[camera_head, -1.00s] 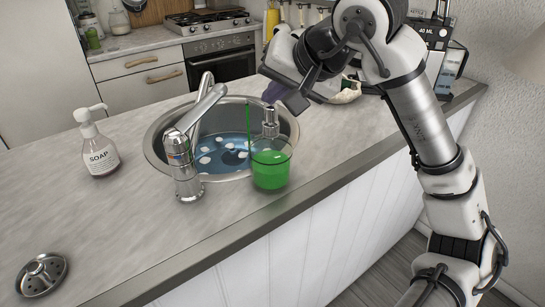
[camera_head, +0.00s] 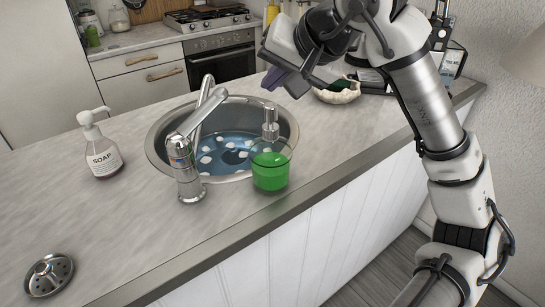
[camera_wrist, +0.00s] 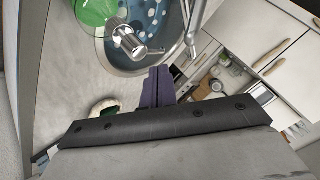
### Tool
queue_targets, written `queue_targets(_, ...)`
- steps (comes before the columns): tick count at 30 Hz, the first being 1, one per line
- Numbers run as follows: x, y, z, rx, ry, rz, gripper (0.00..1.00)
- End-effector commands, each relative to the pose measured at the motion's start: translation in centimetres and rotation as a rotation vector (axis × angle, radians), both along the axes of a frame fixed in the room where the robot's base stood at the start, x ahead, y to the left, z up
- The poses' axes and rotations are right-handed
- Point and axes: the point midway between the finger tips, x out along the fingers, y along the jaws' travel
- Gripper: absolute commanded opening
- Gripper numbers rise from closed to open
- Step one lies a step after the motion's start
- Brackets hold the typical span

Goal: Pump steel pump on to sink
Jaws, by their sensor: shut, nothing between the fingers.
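The steel pump (camera_head: 270,124) tops a clear dispenser of green liquid (camera_head: 270,172) on the counter at the sink's near right rim. Its spout points toward the sink. The round steel sink (camera_head: 158,160) holds bluish water with white patches. My gripper (camera_head: 283,84) is above and slightly right of the pump, apart from it, with its purple fingers shut and empty. In the wrist view the fingers (camera_wrist: 158,88) are together, and the pump head (camera_wrist: 130,42) is up and left of them.
A chrome faucet (camera_head: 184,165) stands at the sink's near left rim. A white-topped soap bottle (camera_head: 103,155) is left of it, and a drain strainer (camera_head: 48,275) lies at the near left. A white bowl (camera_head: 338,93) sits right of the sink. The counter's left middle is clear.

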Motion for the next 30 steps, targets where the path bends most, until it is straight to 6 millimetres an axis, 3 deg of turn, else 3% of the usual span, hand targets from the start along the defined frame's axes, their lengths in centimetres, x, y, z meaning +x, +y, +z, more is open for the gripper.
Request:
queue_targets(15,0.0,0.0,5.3,-0.001,-0.001,-0.001,0.0)
queue_targets(30,0.0,0.0,5.3,0.0,0.0,0.0,0.0)
